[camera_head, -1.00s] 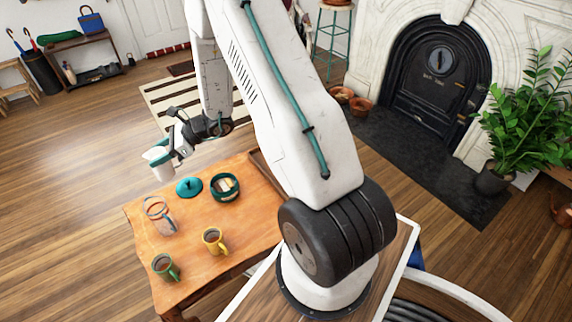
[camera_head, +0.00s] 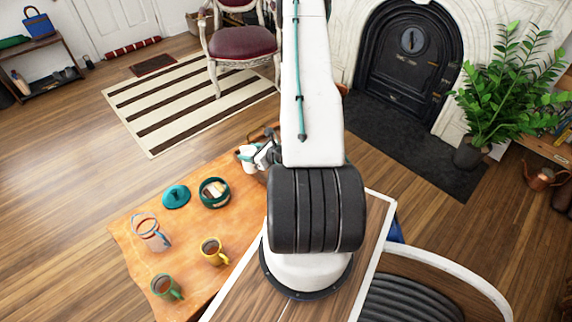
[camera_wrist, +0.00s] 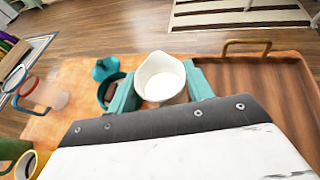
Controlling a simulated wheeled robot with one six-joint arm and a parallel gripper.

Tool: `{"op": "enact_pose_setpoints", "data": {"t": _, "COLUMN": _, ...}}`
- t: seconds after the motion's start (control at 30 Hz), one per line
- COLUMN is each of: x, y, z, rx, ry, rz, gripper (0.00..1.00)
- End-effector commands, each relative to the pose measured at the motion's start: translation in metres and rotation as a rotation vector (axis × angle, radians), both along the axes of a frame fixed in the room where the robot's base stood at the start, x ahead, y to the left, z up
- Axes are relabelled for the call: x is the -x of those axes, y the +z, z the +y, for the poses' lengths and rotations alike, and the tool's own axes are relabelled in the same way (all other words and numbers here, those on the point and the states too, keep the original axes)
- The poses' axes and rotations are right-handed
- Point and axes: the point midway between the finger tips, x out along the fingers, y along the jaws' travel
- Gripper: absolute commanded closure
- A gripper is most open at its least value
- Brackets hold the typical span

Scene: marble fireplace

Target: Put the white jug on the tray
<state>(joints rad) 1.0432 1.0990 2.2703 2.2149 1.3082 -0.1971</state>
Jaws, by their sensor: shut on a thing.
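The white jug (camera_wrist: 160,77) is between the teal fingers of my gripper (camera_wrist: 160,90) in the wrist view, upright with its open top showing. My gripper is shut on it. In the head view the jug (camera_head: 247,158) shows at the far end of the table, partly covered by my gripper (camera_head: 258,157). The brown wooden tray (camera_wrist: 250,78), with a brass handle, lies just right of the jug in the wrist view. In the head view my arm hides most of the tray. The jug's height above the table is hard to tell.
On the orange wooden table (camera_head: 190,227) stand a teal lid (camera_head: 176,197), a dark green pot (camera_head: 214,193), a clear pitcher (camera_head: 150,232), a yellow mug (camera_head: 212,251) and a green mug (camera_head: 165,287). The visible tray floor looks bare.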

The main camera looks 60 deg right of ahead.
Motion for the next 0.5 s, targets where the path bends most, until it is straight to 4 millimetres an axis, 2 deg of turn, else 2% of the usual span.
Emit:
{"op": "enact_pose_setpoints", "data": {"t": 0.03, "x": 0.023, "y": -0.011, "z": -0.012, "rx": -0.006, "ry": -0.071, "rz": 0.003, "gripper": 0.99}}
{"op": "enact_pose_setpoints", "data": {"t": 0.1, "x": 0.046, "y": -0.021, "z": -0.022, "rx": -0.006, "ry": -0.143, "rz": 0.002, "gripper": 0.99}}
{"op": "enact_pose_setpoints", "data": {"t": 0.23, "x": 0.073, "y": -0.032, "z": -0.033, "rx": -0.003, "ry": -0.228, "rz": 0.0, "gripper": 0.99}}
{"op": "enact_pose_setpoints", "data": {"t": 0.37, "x": 0.079, "y": -0.036, "z": -0.043, "rx": 0.003, "ry": -0.256, "rz": -0.003, "gripper": 0.99}}
{"op": "enact_pose_setpoints", "data": {"t": 0.5, "x": 0.063, "y": -0.038, "z": -0.068, "rx": 0.007, "ry": -0.255, "rz": -0.005, "gripper": 0.99}}
